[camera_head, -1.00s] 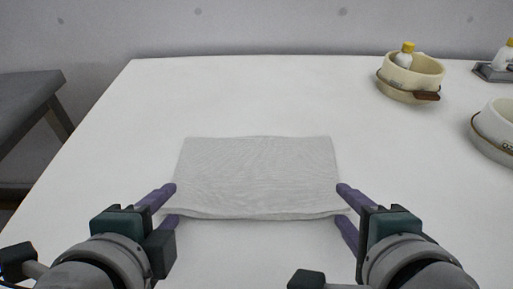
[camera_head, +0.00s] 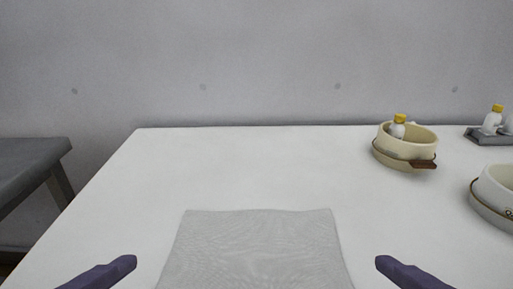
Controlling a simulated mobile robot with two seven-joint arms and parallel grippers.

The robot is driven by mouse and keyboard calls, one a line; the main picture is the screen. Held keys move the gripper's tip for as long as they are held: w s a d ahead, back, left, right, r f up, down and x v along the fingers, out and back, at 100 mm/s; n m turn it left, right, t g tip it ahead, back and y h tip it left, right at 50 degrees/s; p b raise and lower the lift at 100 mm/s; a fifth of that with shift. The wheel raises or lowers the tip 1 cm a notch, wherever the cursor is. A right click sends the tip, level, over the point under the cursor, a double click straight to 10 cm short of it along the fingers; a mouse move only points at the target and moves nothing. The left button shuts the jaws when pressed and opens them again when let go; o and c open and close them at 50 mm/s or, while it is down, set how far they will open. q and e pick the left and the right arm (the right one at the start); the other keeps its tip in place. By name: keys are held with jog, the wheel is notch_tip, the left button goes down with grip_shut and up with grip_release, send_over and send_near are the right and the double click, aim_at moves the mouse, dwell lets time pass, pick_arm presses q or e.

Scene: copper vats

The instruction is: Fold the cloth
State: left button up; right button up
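The light grey cloth (camera_head: 255,252) lies flat on the white table, with its far edge and parts of both sides in view. Its near part is cut off by the bottom of the picture, so I cannot see its near edge or any fold there. One dark purple finger of my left gripper (camera_head: 122,266) shows at bottom left, apart from the cloth's left side. One finger of my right gripper (camera_head: 390,266) shows at bottom right, apart from the cloth's right side. The other fingers are out of view.
The white table (camera_head: 280,170) is clear beyond the cloth. At the far right stand a cream pot (camera_head: 418,147) with a yellow-capped bottle (camera_head: 398,127), a white bowl (camera_head: 497,190) and a grey tray (camera_head: 480,138) with bottles. A dark grey table (camera_head: 32,165) stands at left.

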pick_arm(q)
jog(key=s+a+r+n+g+p, duration=0.65)
jog(key=s+r+n+p, duration=0.45)
jog(key=n+p, duration=0.6)
pick_arm(e)
jog(key=s+d+r+n+g, duration=0.35)
jog(key=s+r+n, duration=0.2)
jog(key=n, duration=0.45)
jog(key=s+d+r+n+g, duration=0.35)
jog(key=r+n, duration=0.25)
jog(key=n, duration=0.3)
pick_arm(q)
notch_tip(320, 180, up, 38)
jog(key=w+m+p, duration=0.1)
jog(key=p, duration=3.6)
jog(key=shift+f+g, duration=0.15)
jog(key=shift+g, duration=0.2)
pick_arm(e)
notch_tip(320, 180, up, 37)
jog(key=shift+s+a+n, duration=0.25)
jog(key=shift+s+n, duration=0.15)
